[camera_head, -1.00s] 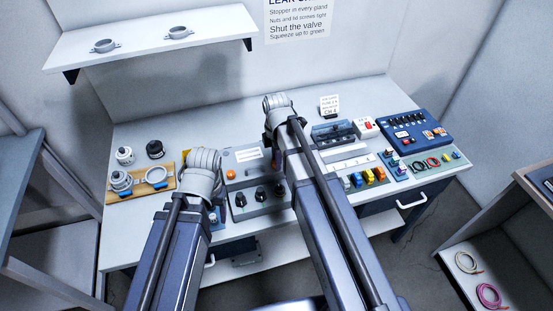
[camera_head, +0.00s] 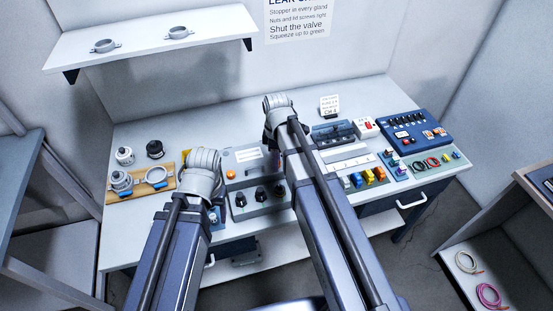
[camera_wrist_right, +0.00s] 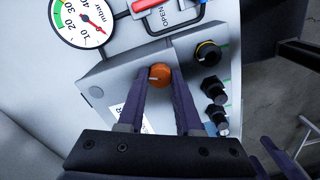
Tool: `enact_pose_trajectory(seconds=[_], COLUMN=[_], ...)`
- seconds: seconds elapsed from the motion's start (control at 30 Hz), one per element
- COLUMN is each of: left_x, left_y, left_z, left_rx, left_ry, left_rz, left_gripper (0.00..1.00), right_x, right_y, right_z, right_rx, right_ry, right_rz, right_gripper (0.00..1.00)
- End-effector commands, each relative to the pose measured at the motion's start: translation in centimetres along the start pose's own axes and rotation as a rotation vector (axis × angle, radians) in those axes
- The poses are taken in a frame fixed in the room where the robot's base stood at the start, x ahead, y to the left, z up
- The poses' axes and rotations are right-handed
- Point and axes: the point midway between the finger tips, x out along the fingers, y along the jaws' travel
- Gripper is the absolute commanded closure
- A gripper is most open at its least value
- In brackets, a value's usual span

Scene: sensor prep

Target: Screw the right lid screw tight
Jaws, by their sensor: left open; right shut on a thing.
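The right lid screw (camera_wrist_right: 160,75) has an orange head with a pale slot line. It sits on the lid of a grey box (camera_head: 249,162). My right gripper (camera_wrist_right: 161,84) is shut on its head, one dark finger on each side. In the head view my right arm hides this screw and the fingertips. The left lid screw (camera_head: 231,174), also orange, shows at the box's left end. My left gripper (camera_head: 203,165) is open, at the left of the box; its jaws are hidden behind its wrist.
Several black gland nuts (camera_wrist_right: 213,88) line the box's front side. Beyond the box are a pressure gauge (camera_wrist_right: 84,18) and a red valve handle (camera_wrist_right: 148,5). A wooden tray (camera_head: 127,193) with grey rings lies at left. A blue panel (camera_head: 413,133) stands at right.

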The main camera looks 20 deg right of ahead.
Motion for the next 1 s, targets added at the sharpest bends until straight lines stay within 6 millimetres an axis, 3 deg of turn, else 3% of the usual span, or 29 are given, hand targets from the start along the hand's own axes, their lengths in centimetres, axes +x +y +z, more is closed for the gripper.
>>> enact_pose_trajectory(seconds=[1.0], left_x=[0.01], left_y=[0.00], left_z=[0.00], left_rx=[0.000], left_ry=[0.000], left_rz=[0.000], left_gripper=[0.36], right_x=[0.01], right_y=[-0.02], right_z=[0.01], right_rx=[0.964], right_ry=[-0.001], right_rz=[0.000], right_gripper=[1.00])
